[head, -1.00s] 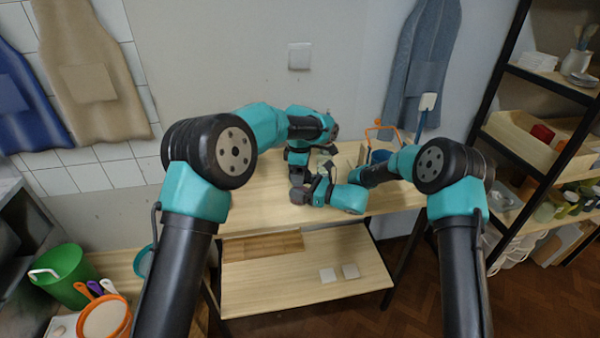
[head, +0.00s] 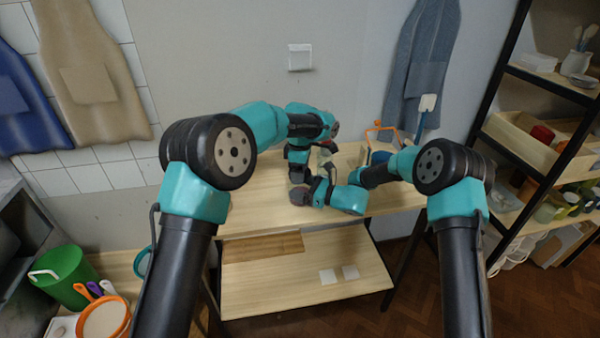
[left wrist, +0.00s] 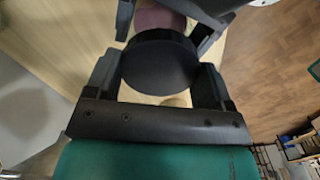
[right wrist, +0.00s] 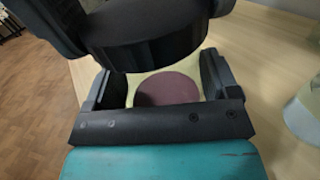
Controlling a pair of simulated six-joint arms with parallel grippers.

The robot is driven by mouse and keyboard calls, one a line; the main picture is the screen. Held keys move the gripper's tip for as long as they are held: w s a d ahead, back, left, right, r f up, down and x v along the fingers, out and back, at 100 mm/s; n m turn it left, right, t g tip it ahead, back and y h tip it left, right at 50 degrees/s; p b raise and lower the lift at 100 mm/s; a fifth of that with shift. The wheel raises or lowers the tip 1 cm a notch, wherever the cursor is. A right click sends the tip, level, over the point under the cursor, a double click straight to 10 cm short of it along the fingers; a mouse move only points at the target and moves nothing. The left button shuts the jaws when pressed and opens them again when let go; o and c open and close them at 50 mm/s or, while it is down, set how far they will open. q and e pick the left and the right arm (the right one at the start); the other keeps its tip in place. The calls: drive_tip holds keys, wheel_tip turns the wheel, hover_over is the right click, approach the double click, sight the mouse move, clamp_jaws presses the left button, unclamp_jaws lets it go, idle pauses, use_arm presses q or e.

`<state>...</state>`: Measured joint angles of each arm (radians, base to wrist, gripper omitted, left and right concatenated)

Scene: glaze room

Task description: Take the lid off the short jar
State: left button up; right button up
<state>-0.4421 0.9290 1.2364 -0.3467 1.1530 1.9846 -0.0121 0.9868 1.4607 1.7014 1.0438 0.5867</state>
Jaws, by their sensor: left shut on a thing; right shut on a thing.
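The short jar (right wrist: 168,90) shows mauve between the fingers of my right gripper (right wrist: 158,88), which is shut on it. The left wrist view shows a mauve part of the jar (left wrist: 157,20) behind the lid. The jar's inside is hidden.
The wooden table (head: 255,205) has free room to the left. A blue container (head: 380,156) and an orange-framed object (head: 381,132) stand at its back right. A pale, see-through vessel (right wrist: 305,110) is at the right edge of the right wrist view.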

use_arm(q)
drive_tip(key=shift+r, duration=0.55)
drive_tip(key=shift+r, duration=2)
use_arm(e)
drive_tip(key=o, duration=1.6)
hover_over(335, 210)
